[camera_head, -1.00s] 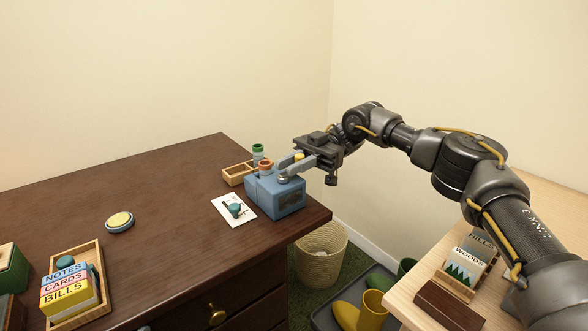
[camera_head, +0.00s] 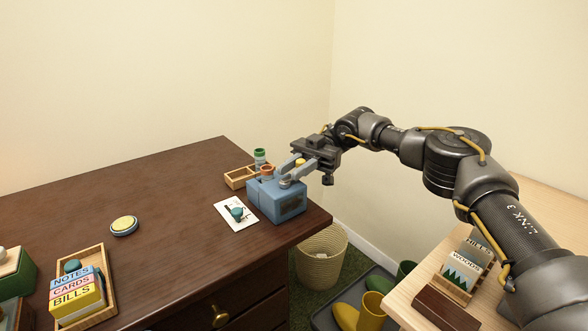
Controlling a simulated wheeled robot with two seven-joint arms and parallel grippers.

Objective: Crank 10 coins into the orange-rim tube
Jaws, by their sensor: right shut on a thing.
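A blue coin machine (camera_head: 277,202) stands near the right corner of the dark brown desk. The orange-rim tube (camera_head: 267,171) rises from its top at the back left. A green-rim tube (camera_head: 259,157) stands just behind it. My right gripper (camera_head: 291,172) reaches in from the right over the top of the machine and is shut on the crank (camera_head: 299,161), whose yellow knob shows only in part between the fingers. Coins inside the tubes are too small to make out. My left gripper is not in view.
A wooden tray (camera_head: 239,178) and a white card with a teal piece (camera_head: 237,213) lie beside the machine. A round yellow-topped disc (camera_head: 124,225) and a box of labelled cards (camera_head: 78,290) are at left. A wicker basket (camera_head: 321,257) stands on the floor.

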